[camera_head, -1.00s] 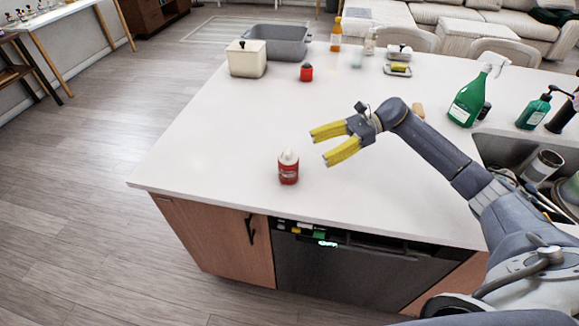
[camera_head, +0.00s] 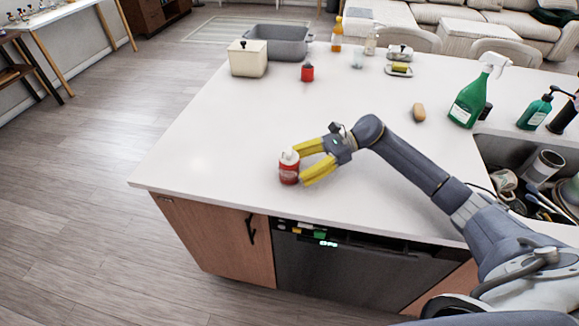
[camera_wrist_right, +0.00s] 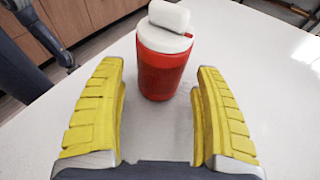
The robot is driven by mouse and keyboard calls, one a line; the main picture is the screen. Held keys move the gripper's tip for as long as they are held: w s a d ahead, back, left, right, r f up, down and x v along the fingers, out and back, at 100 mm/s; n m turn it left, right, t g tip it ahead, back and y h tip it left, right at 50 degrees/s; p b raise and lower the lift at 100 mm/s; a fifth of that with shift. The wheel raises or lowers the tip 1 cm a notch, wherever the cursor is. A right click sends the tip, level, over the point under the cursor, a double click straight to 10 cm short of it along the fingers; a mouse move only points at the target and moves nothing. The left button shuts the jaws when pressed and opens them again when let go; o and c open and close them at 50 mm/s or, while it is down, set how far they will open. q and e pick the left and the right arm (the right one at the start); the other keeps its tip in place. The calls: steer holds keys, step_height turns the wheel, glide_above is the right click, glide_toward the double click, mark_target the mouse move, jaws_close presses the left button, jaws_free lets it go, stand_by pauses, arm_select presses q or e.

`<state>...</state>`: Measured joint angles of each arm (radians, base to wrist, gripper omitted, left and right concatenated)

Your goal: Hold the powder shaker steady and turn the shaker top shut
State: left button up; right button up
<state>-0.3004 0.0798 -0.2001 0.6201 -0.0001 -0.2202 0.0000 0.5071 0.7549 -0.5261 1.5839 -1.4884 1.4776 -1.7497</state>
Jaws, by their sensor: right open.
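The powder shaker (camera_head: 288,173) is a small red container standing upright near the front edge of the white island counter. Its white shaker top (camera_head: 289,157) sits on it, and in the right wrist view a white flap on the top (camera_wrist_right: 169,16) looks raised and tilted. My right gripper (camera_head: 307,164) is open with yellow fingers, just right of the shaker. In the right wrist view the shaker body (camera_wrist_right: 163,75) stands just beyond and between the open fingertips (camera_wrist_right: 157,68), with no clear contact. My left gripper is not in view.
The counter left of the shaker is clear.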

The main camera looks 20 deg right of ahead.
steer(key=shift+x, duration=0.95)
